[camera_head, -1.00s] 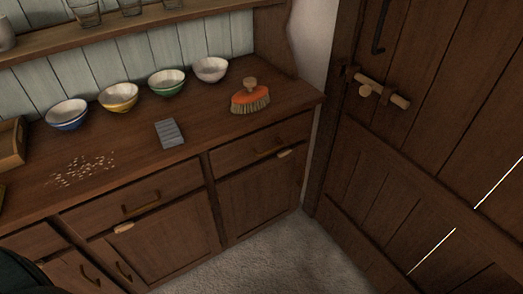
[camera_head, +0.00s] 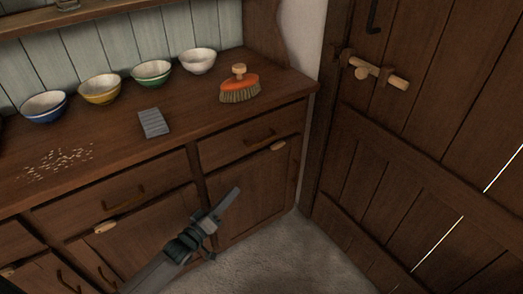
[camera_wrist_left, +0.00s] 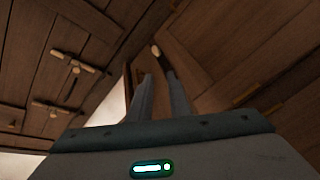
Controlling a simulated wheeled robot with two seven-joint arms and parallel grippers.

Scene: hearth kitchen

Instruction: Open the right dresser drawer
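The right dresser drawer (camera_head: 238,146) is shut flush in the dresser front, with a dark bar handle (camera_head: 260,137) on it. A pale wooden catch (camera_head: 278,146) sits just under the drawer, at the top of the cupboard door (camera_head: 262,182). My left gripper (camera_head: 224,206) is in front of that cupboard door, below the drawer and apart from the handle. In the left wrist view its two fingers (camera_wrist_left: 160,76) stand apart with nothing between them. A pale catch (camera_wrist_left: 156,50) shows beyond the fingertips there. My right gripper is not in view.
On the dresser top (camera_head: 190,120) stand several bowls, an orange brush (camera_head: 239,88), a grey slab (camera_head: 154,122) and scattered crumbs (camera_head: 55,162). A plank door (camera_head: 410,140) with a wooden bolt (camera_head: 374,70) is at right. The floor (camera_head: 285,250) before it is clear.

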